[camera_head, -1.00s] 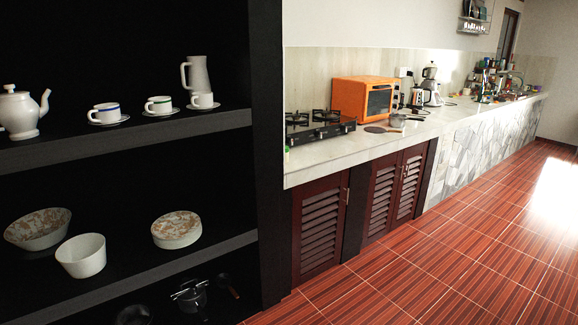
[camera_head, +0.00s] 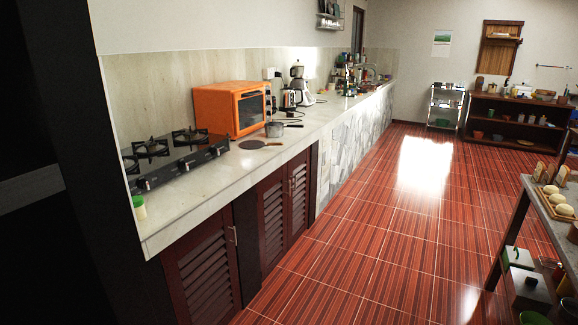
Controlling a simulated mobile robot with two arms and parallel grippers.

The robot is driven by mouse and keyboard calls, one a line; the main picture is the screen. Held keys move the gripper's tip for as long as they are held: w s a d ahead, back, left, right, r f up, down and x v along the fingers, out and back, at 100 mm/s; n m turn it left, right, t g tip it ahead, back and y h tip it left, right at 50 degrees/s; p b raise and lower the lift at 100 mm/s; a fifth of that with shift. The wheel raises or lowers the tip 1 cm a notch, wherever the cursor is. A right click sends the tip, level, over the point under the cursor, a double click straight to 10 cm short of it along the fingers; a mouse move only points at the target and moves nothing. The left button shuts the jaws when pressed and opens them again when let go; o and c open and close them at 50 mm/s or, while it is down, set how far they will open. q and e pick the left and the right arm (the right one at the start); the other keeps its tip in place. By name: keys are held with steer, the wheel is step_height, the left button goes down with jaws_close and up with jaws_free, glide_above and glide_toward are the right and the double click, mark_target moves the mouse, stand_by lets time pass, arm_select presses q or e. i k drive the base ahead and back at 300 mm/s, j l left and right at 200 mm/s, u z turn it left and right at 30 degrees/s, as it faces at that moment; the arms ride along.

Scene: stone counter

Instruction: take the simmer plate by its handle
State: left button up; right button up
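The simmer plate (camera_head: 252,144) appears to be the flat, dark, round disc lying on the stone counter (camera_head: 195,190), in front of the orange oven. A thin handle (camera_head: 274,144) sticks out from it to the right, towards the counter's front edge. A small grey saucepan (camera_head: 274,129) stands just behind it. The gas stove (camera_head: 175,160) is to its left. Neither of my grippers is in view.
The orange oven (camera_head: 217,112) stands against the wall, with a blender (camera_head: 298,85) further along. A small green and white jar (camera_head: 139,207) is at the counter's near end. Red tiled floor (camera_head: 370,230) is open between the counter and a table (camera_head: 520,215) at right.

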mark_target(252, 144)
steer(key=i+l+z, duration=0.2)
steer(key=i+z, duration=0.15)
steer(key=i, duration=0.5)
steer(key=i+z, duration=0.35)
steer(key=i, duration=0.5)
